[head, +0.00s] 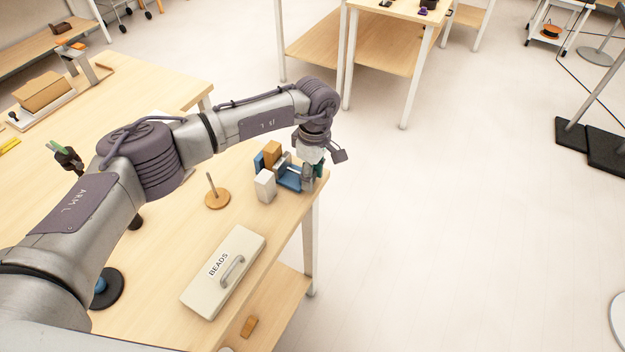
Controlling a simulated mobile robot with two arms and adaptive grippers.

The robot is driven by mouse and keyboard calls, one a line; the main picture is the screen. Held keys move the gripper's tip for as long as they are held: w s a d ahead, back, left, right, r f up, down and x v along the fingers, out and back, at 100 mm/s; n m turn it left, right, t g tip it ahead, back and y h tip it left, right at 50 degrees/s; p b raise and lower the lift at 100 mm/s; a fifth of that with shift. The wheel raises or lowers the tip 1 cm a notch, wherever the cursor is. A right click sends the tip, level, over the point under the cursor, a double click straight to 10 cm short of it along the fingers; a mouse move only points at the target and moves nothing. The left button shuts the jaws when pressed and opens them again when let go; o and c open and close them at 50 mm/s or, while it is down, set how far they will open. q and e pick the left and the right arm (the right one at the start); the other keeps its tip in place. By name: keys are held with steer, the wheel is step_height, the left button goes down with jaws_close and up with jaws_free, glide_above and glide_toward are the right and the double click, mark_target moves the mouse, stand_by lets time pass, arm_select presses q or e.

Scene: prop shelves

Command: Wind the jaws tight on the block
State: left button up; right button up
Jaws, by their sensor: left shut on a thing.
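A small blue vise (290,179) stands at the right edge of the light wood table. An orange-brown wooden block (272,150) stands upright at its jaws. I cannot tell from here how tightly the jaws meet it. My left gripper (309,180) points down at the right end of the vise, by the table edge. It is shut at the vise handle, which its fingers and wrist mostly hide. My right gripper is not in view.
A pale block (265,186) stands just in front of the vise. A wooden disc with a peg (217,199) is to its left. A cream box marked BEADS (222,273) lies nearer. Open floor (420,230) lies right of the table.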

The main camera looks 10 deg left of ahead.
mark_target(314, 171)
arm_select(q)
steer(key=o, duration=1.1)
steer(key=shift+o, duration=0.2)
steer(key=shift+r, duration=0.1)
step_height(314, 171, up, 12)
steer(key=shift+w, duration=0.35)
steer(key=shift+d, duration=0.1)
